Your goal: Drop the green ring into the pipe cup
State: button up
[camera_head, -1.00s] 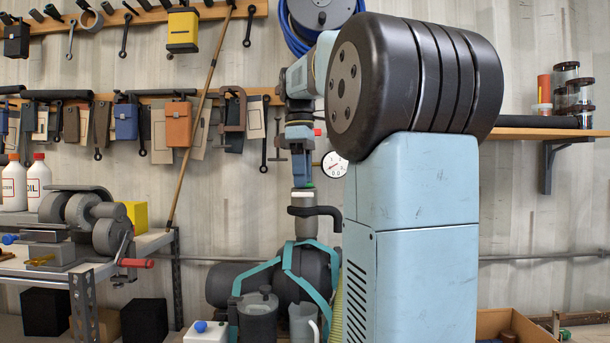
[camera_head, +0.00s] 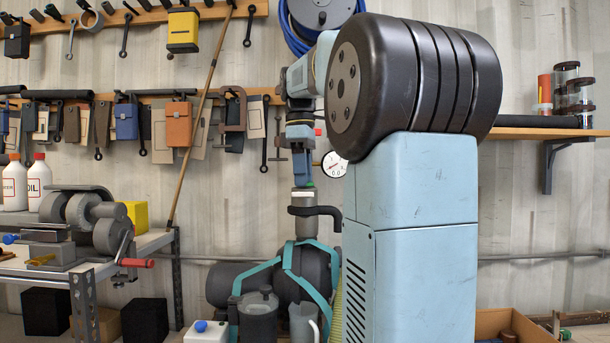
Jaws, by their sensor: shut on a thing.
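My gripper (camera_head: 303,179) points straight down in the middle of the view, small and partly dark against the wall. It is shut on the green ring (camera_head: 304,185), of which only a thin green strip shows at the fingertips. The pipe cup (camera_head: 304,200) is the pale grey upright mouth directly below, on top of a grey pipe with a dark bent handle-like pipe around it. The ring appears right above or at the cup's rim; I cannot tell whether they touch. The cup's inside is hidden.
A round gauge (camera_head: 334,164) sits close to the right of my gripper. A metal shelf (camera_head: 150,243) with a grinder is at left.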

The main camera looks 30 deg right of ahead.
jog(key=o, duration=1.1)
jog(key=shift+w+a+r, duration=0.1)
jog(key=shift+r, duration=1.75)
jog(key=shift+w+a+r, duration=0.1)
jog(key=shift+r, duration=1.75)
jog(key=shift+d, duration=0.1)
